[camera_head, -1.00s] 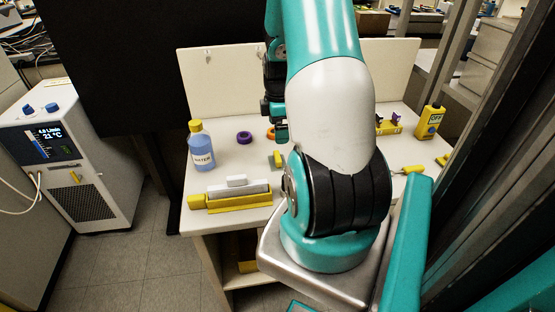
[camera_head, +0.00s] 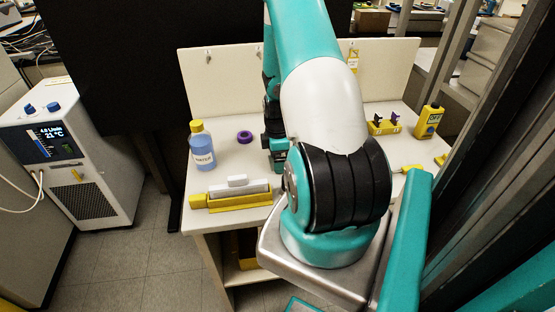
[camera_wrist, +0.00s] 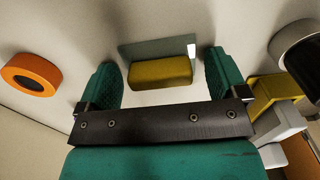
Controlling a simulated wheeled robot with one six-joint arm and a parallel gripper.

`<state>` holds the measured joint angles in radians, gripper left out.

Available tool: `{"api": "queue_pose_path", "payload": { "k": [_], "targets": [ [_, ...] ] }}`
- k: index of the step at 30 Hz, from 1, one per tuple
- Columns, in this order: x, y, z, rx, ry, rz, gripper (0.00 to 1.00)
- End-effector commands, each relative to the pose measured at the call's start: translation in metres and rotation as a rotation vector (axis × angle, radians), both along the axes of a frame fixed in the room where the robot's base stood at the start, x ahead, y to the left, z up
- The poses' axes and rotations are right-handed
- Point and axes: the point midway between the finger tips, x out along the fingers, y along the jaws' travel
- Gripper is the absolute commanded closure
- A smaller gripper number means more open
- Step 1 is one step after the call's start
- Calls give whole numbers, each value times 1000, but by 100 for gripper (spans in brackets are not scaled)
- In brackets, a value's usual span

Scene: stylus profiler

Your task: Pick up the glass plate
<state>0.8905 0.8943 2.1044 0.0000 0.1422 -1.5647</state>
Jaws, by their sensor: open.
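The glass plate (camera_wrist: 140,48) shows in the wrist view as a thin grey-green strip with a bright white patch at its right end. A yellow block (camera_wrist: 160,73) lies against it on the near side and covers part of it. My gripper (camera_wrist: 161,66) is open, with one teal finger to the left and one to the right of the block and plate, both apart from them. In the head view my gripper (camera_head: 277,157) is low over the bench, and my arm hides the plate and the yellow block there.
An orange ring (camera_wrist: 32,75) lies to the left in the wrist view. On the bench (camera_head: 225,170) stand a water bottle (camera_head: 201,148), a purple ring (camera_head: 244,137), a yellow base with pale bars (camera_head: 237,203), a yellow holder (camera_head: 383,128) and a yellow meter (camera_head: 428,121).

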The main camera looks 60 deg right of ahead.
Motion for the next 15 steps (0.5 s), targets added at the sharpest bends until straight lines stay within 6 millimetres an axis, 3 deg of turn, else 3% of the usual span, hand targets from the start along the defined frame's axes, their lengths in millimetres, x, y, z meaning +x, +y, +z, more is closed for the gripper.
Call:
{"api": "queue_pose_path", "payload": {
  "k": [1,6,15],
  "targets": [
    [0,0,0,0,0,0,8],
    [0,0,0,0,0,0,48],
    [0,0,1,0,0,0,50]
  ]
}}
